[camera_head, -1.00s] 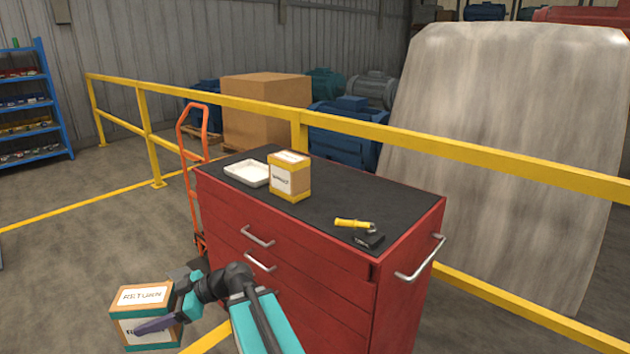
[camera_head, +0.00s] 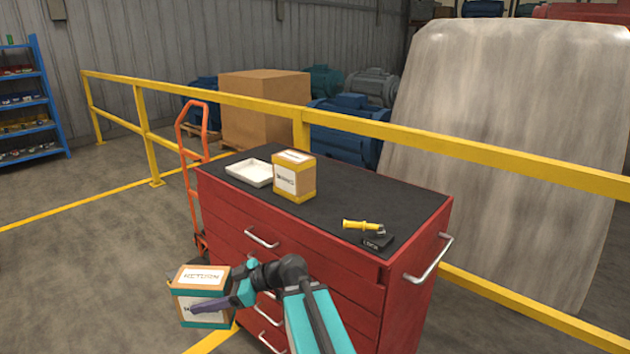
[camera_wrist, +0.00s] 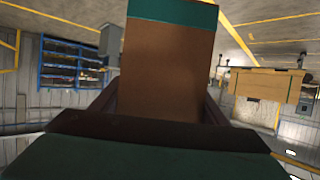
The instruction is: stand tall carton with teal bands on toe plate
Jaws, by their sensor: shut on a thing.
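The tall carton with teal bands (camera_head: 203,280) is brown with white labels and is held in the air left of the red cabinet in the head view. My gripper (camera_head: 212,305) is shut on it, with one dark finger across its front face. In the wrist view the carton (camera_wrist: 168,75) fills the middle, with a teal band at its top edge in the picture. An orange hand truck (camera_head: 190,160) stands behind the cabinet's left side.
The red cabinet (camera_head: 330,280) has a black top holding a carton with yellow bands (camera_head: 294,178), a white tray (camera_head: 249,173), a yellow-handled tool (camera_head: 362,225) and a small black box (camera_head: 378,240). A yellow railing (camera_head: 400,140) runs behind. Floor at left is open.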

